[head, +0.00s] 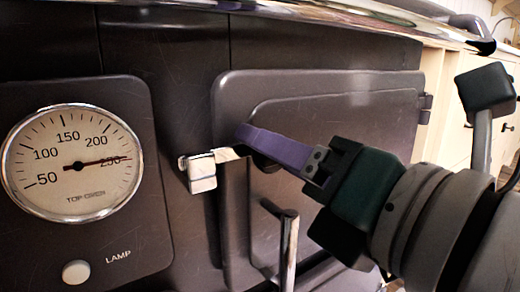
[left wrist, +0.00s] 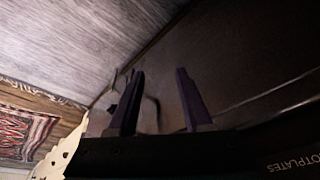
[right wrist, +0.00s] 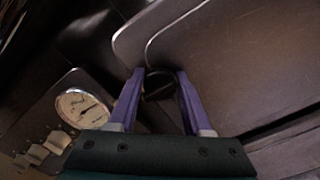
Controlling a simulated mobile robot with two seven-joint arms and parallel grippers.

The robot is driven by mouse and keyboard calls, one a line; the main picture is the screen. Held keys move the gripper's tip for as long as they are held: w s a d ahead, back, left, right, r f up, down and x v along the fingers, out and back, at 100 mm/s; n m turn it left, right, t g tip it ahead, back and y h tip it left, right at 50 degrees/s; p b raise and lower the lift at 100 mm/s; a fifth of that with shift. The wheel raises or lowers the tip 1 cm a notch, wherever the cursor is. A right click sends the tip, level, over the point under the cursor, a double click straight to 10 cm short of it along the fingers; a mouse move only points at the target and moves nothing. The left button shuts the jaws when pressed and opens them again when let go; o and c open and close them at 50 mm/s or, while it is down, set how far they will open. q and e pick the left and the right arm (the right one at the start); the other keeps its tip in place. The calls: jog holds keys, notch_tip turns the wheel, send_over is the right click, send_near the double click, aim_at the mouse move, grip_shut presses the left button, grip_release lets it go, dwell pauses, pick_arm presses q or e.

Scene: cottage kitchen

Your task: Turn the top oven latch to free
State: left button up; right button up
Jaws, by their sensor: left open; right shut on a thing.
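The top oven door (head: 340,125) is a dark panel that looks shut in the head view. Its latch has a bright metal bar (head: 230,152) reaching left to a shiny catch (head: 202,172) on the oven front. A dark round latch knob (head: 265,163) shows partly beneath the purple fingers of my right gripper (head: 250,142). In the right wrist view, the two fingers stand either side of the dark knob (right wrist: 158,86), shut on it. My left gripper (left wrist: 158,92) shows only in the left wrist view, open and empty, with its purple fingers apart.
A round temperature gauge (head: 72,162) and a lamp button (head: 76,272) are left of the door. A chrome rail (head: 300,14) runs above. An upright metal handle (head: 289,245) stands below the latch. Cream cupboards (head: 462,110) are at right.

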grip_shut()
dwell(0.9)
